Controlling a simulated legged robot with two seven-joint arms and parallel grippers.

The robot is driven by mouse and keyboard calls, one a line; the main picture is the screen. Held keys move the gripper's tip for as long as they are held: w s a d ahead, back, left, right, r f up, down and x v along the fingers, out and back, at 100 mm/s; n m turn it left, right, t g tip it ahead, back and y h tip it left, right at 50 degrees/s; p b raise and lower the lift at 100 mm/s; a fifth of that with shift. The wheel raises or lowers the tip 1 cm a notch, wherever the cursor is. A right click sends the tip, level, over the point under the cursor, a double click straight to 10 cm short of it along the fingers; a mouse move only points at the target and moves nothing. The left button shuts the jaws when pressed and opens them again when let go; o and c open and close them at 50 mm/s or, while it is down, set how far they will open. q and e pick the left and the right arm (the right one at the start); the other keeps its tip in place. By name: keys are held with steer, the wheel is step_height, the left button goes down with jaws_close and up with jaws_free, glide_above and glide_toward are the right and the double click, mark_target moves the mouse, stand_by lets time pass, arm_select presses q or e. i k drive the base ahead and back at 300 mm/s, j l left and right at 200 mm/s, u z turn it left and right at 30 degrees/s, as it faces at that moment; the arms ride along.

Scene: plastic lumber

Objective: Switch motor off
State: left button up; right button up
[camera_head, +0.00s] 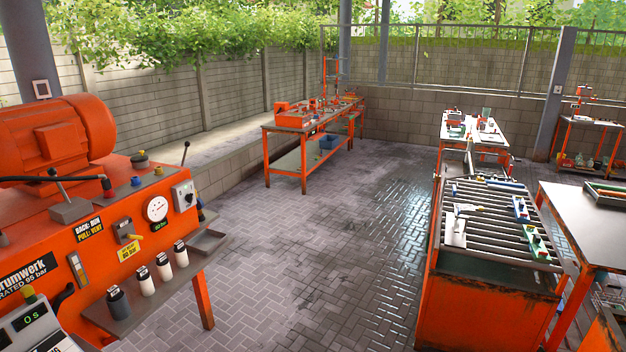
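A large orange motor (58,135) sits on top of an orange machine cabinet (60,235) at the left. The cabinet's front carries a round white gauge (156,209), a grey switch box with a dark knob (184,195), a small lever valve (126,231) and a yellow label below it. I cannot tell which control belongs to the motor, or the switch's position. Neither of my grippers shows in the head view.
A shelf with several small canisters (147,281) juts from the cabinet. Paved floor (310,230) is clear in the middle. An orange roller table (490,290) with tools stands at the right, beside a grey-topped table (590,225). An orange workbench (300,125) stands along the back wall.

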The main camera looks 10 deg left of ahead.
mark_target(189, 198)
steer(key=i+l+u, duration=0.25)
steer(key=i+u, duration=0.25)
steer(key=i+l+u, duration=0.8)
steer(key=l+u, duration=0.2)
steer(key=i+l+u, duration=0.2)
steer(key=i+l, duration=0.4)
steer(key=i, duration=0.25)
steer(key=i+l+u, duration=0.2)
steer(key=i+l, duration=0.5)
steer(key=i, duration=0.1)
